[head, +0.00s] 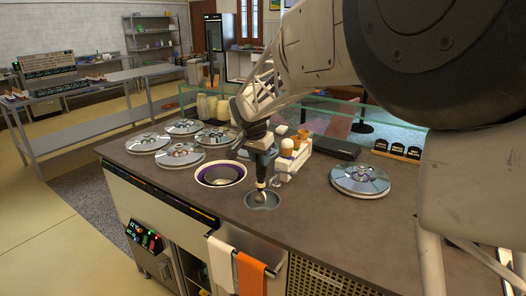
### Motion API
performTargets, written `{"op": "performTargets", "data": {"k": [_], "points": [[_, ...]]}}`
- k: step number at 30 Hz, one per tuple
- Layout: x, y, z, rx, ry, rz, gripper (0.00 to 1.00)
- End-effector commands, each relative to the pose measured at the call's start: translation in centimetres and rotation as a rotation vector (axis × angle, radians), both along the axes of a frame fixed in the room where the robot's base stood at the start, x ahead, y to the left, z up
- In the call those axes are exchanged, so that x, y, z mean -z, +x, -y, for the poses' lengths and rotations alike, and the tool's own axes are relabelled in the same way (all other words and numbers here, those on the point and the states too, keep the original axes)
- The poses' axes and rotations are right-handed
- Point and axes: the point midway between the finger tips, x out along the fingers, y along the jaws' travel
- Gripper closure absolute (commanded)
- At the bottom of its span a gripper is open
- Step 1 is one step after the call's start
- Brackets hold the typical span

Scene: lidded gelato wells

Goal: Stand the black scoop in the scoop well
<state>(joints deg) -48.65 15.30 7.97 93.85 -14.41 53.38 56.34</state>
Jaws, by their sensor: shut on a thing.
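My gripper (262,172) points down over the counter and is shut on the black scoop (261,195). Only the lower part of the scoop shows below the fingers; the fingers hide much of its handle. The scoop looks roughly upright. The scoop well (273,205), a small round metal opening in the counter near its front edge, is directly below. The scoop's lower end overlaps the well's opening in the picture. I cannot tell whether it touches the bottom of the well.
Several lidded gelato wells (180,155) are at the left, and another lid (360,180) is at the right. A white holder (294,158) with orange-topped items stands behind. The counter (325,225) front right is clear.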

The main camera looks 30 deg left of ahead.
Motion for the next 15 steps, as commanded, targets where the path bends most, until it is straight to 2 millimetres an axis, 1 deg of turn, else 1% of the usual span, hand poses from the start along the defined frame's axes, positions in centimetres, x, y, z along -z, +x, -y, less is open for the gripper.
{"op": "performTargets", "data": {"k": [3,15], "points": [[1.1,0.1,0.0,0.001,-0.002,-0.009,1.00],[4.5,0.4,0.0,0.001,-0.002,-0.039,1.00]]}}
